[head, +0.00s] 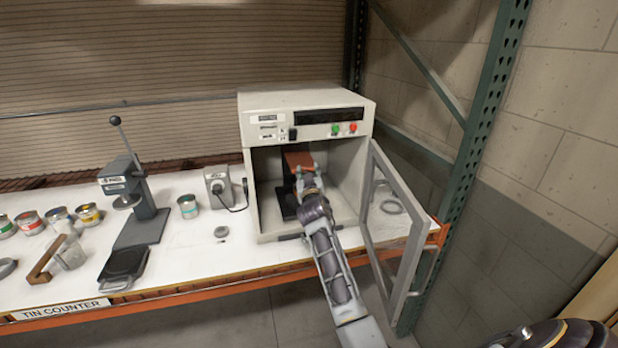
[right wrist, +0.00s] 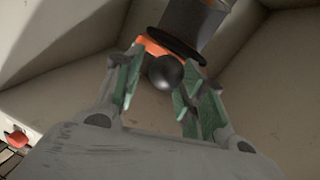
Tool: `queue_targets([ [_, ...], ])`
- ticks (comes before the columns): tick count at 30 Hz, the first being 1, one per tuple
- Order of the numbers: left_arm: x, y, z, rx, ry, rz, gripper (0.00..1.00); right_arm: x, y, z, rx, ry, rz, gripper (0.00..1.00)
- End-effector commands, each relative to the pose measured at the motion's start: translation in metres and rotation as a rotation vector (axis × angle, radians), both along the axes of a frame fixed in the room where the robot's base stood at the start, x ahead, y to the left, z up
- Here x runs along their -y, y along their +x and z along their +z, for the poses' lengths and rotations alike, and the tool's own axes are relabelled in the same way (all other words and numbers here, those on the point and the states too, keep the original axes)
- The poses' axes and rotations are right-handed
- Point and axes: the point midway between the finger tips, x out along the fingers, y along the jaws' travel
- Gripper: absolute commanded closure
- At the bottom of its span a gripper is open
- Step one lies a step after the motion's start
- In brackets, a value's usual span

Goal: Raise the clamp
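The shaker machine (head: 259,106) is a pale box with an open chamber. Inside stand an orange-brown part (head: 296,158) and a dark upright piece (head: 287,205). My right gripper (head: 303,172) reaches into the chamber, in front of these. In the right wrist view, a black ball knob (right wrist: 166,73) lies between the spread fingers of my right gripper (right wrist: 160,85). Slim gaps seem to show beside the knob; contact is unclear. Behind it are a dark cylinder with a wide rim (right wrist: 190,30) and an orange part (right wrist: 150,45). The clamp's full shape is hidden. My left gripper is out of view.
The machine's framed door (head: 380,255) hangs open to the right of my arm. A lever press (head: 143,215), a small grey device (head: 218,186) and several tins (head: 88,214) stand left on the white counter (head: 190,245). A green rack post (head: 478,130) stands right.

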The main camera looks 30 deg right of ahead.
Motion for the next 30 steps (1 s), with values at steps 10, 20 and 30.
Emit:
queue_targets([
  [10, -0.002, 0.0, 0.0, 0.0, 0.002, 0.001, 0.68, 0.0, 0.0, -0.007, -0.012, 0.005, -0.001, 0.5],
  [20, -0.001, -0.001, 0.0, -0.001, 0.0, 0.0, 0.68, -0.006, -0.011, -0.01, -0.015, 0.006, 0.0, 0.5],
  [30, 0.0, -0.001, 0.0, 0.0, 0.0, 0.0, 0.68, -0.019, -0.04, -0.009, -0.013, 0.005, 0.0, 0.5],
])
